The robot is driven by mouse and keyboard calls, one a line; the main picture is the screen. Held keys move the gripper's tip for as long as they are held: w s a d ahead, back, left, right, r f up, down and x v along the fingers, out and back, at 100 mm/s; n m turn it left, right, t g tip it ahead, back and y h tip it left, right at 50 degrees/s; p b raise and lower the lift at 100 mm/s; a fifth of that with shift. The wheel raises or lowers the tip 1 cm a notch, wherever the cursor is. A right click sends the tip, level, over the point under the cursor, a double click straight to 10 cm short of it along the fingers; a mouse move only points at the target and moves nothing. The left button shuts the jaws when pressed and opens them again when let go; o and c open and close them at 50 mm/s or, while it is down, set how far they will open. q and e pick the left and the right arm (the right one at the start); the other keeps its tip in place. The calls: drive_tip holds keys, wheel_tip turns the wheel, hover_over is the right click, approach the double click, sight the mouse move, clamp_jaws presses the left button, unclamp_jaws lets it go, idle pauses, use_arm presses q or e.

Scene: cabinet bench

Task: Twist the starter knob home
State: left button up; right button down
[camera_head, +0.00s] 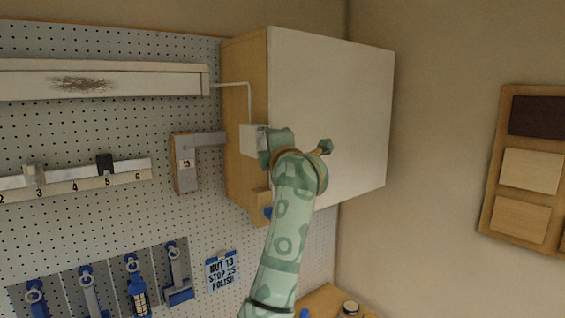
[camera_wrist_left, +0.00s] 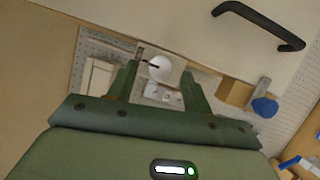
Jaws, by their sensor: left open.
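The starter knob (camera_wrist_left: 160,68) looks like a round white cap with a dark line on it. In the wrist view it lies between the two fingers of my left gripper (camera_wrist_left: 160,82), which stand apart on either side. I cannot tell whether either finger touches it. In the head view my left gripper (camera_head: 268,150) is beside a small white box (camera_head: 251,136) at the cabinet's left side. The knob is hidden there. A white conduit (camera_head: 249,100) runs from the box to a long white light fixture (camera_head: 150,82) with a dark smudge. My right gripper is not in view.
The wall cabinet (camera_head: 330,110) has a white door close by my wrist, with a black handle (camera_wrist_left: 260,22). Below it are a wooden block (camera_wrist_left: 235,92) and a blue knob (camera_wrist_left: 265,107). A grey bracket tagged 13 (camera_head: 186,163) is left of the cabinet. Tools hang on the pegboard.

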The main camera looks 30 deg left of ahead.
use_arm(q)
drive_tip(key=b+v, duration=0.4)
drive_tip(key=v, duration=1)
drive_tip(key=shift+s+d+b, duration=0.2)
drive_tip(key=shift+b, duration=0.2)
